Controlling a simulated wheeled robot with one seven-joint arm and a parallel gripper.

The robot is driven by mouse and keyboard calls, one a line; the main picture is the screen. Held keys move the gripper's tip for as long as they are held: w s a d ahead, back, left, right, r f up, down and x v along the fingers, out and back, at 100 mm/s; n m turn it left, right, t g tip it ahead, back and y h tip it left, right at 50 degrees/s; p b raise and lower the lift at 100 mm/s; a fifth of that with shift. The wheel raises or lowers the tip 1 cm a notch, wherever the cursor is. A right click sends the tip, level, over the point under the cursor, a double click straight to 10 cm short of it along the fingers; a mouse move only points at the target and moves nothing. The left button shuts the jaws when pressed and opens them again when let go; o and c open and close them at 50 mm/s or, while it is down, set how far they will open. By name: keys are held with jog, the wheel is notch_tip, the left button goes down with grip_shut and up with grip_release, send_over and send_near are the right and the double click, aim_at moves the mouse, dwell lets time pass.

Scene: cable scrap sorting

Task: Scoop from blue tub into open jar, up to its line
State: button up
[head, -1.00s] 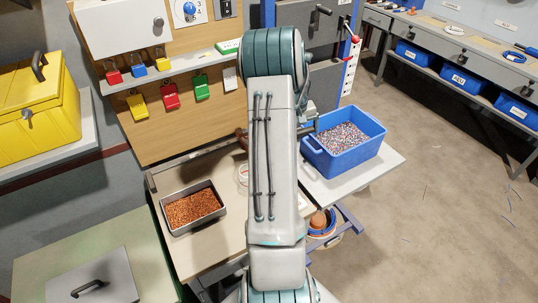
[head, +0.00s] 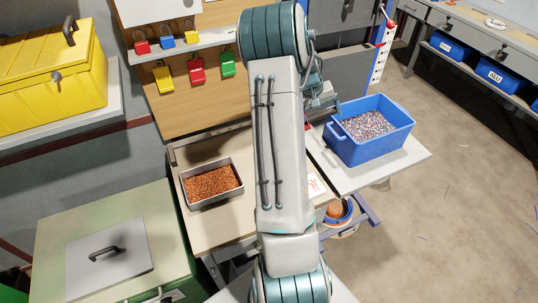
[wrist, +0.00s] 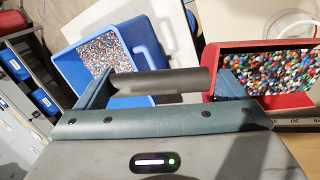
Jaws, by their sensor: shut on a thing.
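The blue tub (head: 378,148) stands on a pale side shelf at right, holding mixed coloured granules. It also shows at upper left in the wrist view (wrist: 72,66). My gripper (wrist: 160,84) is shut on the dark handle of a red scoop (wrist: 262,101). The scoop is heaped with coloured granules, beside and clear of the tub in the wrist view.
A metal tray (head: 216,203) of copper-coloured granules sits on the bench, left of my arm. Padlocks hang on the board behind. A yellow box (head: 50,85) stands at far left.

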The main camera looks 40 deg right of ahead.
jog(key=shift+w+a, duration=0.1)
dwell(0.4)
jog(key=shift+a+r+b, duration=0.15)
jog(key=shift+b, duration=0.2)
jog(key=shift+w+a+h, duration=0.1)
jog(key=shift+w+h, duration=0.05)
jog(key=shift+h, duration=0.15)
jog(key=shift+a+r+g+b, duration=0.1)
jog(key=shift+r+g+b, duration=0.05)
jog(key=shift+g+b, duration=0.15)
jog(key=shift+w, duration=0.1)
dwell(0.5)
jog(key=shift+w+a+h+b, duration=0.15)
jog(key=shift+a+h+b, duration=0.1)
jog(key=shift+h+b, duration=0.15)
jog(key=shift+r, duration=0.15)
jog(key=shift+a, duration=0.1)
dwell(0.3)
